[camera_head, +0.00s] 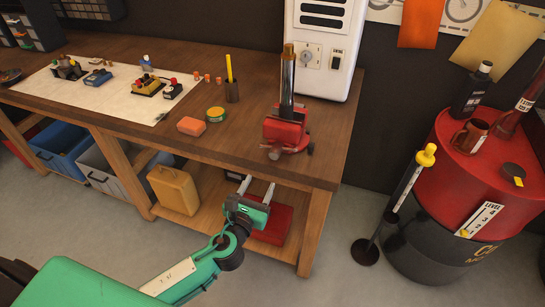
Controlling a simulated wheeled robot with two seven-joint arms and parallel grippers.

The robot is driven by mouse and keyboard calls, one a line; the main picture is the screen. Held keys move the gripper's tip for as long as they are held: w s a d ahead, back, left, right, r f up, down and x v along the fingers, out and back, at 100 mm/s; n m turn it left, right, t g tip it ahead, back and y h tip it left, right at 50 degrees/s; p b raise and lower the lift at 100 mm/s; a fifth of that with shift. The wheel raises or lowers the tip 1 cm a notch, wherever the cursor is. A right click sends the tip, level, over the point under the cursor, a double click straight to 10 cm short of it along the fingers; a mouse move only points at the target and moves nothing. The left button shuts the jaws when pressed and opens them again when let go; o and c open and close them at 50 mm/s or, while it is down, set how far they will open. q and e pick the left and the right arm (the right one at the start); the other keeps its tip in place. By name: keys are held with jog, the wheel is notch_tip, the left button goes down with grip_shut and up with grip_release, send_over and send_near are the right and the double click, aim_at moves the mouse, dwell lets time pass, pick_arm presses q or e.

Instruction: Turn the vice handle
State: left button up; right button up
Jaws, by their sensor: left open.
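A red vice (286,130) stands on the wooden bench (335,150) near its right front corner. A shiny upright metal tube (287,80) rises from its jaws. The vice handle cannot be clearly made out; a small dark metal part (275,154) shows at the vice's front. My left gripper (258,188) is below and in front of the vice, apart from it and from the bench edge. Its two pale fingers are spread, with nothing between them. My right gripper is not in view.
An orange sponge (191,126), a round tin (215,114) and a pencil cup (232,92) lie left of the vice. A white cabinet (325,85) stands behind it. A yellow case (173,190) sits on the lower shelf. A red drum (470,160) and a yellow-topped stand (405,185) are right.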

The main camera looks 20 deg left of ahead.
aim_at(273, 156)
pick_arm(q)
jog(key=w+p, duration=0.2)
jog(key=w, duration=0.9)
jog(key=shift+w+d, duration=0.15)
jog(key=shift+w, duration=0.2)
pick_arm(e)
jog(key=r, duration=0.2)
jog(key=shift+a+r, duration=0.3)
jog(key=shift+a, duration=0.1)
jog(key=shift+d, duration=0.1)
pick_arm(q)
jog(key=c, duration=1)
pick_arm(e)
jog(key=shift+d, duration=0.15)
